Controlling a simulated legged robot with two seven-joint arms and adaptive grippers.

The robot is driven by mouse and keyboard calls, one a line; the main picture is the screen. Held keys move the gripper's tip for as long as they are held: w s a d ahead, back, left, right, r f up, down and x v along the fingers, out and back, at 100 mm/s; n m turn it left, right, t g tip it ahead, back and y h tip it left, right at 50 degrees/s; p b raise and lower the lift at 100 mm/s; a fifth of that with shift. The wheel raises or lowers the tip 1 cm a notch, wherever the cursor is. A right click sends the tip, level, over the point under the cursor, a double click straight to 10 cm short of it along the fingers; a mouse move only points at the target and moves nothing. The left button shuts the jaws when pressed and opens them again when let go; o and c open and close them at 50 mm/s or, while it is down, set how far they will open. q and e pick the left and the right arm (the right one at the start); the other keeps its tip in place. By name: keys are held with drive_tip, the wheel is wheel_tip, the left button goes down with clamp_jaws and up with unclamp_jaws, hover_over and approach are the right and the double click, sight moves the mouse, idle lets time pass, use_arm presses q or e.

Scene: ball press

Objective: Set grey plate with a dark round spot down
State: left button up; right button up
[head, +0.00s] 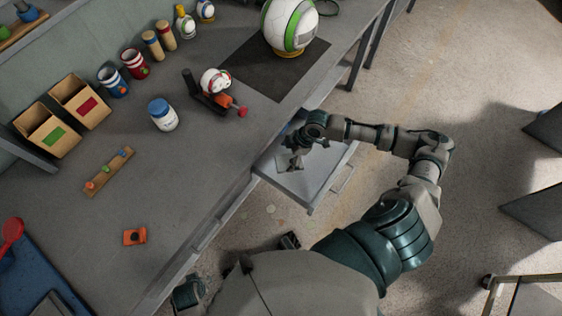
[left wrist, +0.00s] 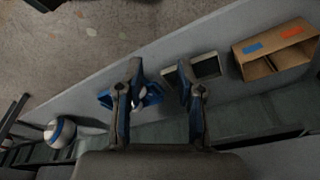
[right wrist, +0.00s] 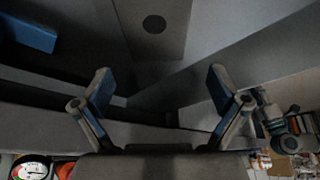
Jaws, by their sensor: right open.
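The grey plate with a dark round spot (right wrist: 154,50) lies ahead of my right gripper (right wrist: 160,78) in the right wrist view, its top cut off by the frame edge. The right fingers are spread with nothing between them, and the plate is beyond their tips. In the head view my right gripper (head: 296,150) is over the open drawer, and a small grey piece beneath it, probably the plate (head: 287,163), is partly covered. My left gripper (left wrist: 160,72) shows only in the left wrist view, with its fingers apart and no held object visible.
The open drawer (head: 318,187) sticks out from the grey workbench (head: 190,190).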

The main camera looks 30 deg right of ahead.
drive_tip(key=v, duration=0.4)
drive_tip(key=shift+d+p, duration=0.3)
drive_tip(key=shift+d, duration=0.15)
use_arm(q)
drive_tip(key=f, duration=0.2)
drive_tip(key=a+f, duration=0.1)
drive_tip(key=f, duration=0.1)
drive_tip(key=shift+s+f, duration=0.1)
use_arm(e)
drive_tip(key=r, duration=0.1)
drive_tip(key=a+r, duration=0.1)
drive_tip(key=r, duration=0.1)
drive_tip(key=shift+s+a, duration=0.1)
drive_tip(key=shift+s, duration=0.15)
